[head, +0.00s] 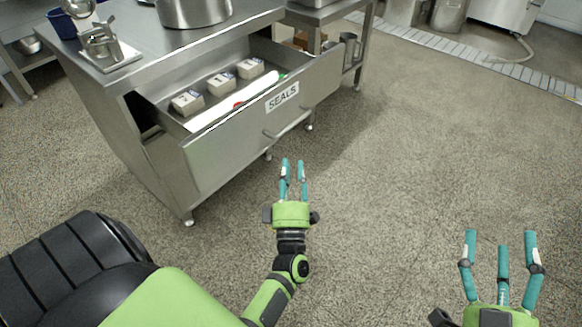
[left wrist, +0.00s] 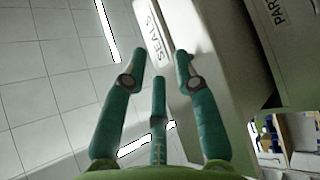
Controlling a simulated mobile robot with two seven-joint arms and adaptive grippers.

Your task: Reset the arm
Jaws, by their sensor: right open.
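My left gripper (head: 293,164) is in front of the open drawer, over the floor, clear of the drawer handle. Its teal fingers stand apart with nothing between them, which also shows in the left wrist view (left wrist: 160,55). My right gripper (head: 501,240) is at the lower right over the floor, its fingers spread and empty. The steel drawer (head: 240,134) marked SEALS is pulled out; its front and label also show in the left wrist view (left wrist: 158,32).
The drawer holds three small boxes (head: 222,84) and a long white item (head: 233,101). The steel bench (head: 125,60) carries a pot (head: 193,10) and a metal stand (head: 101,45). A steel side table (head: 328,15) stands behind. Floor on the right is clear.

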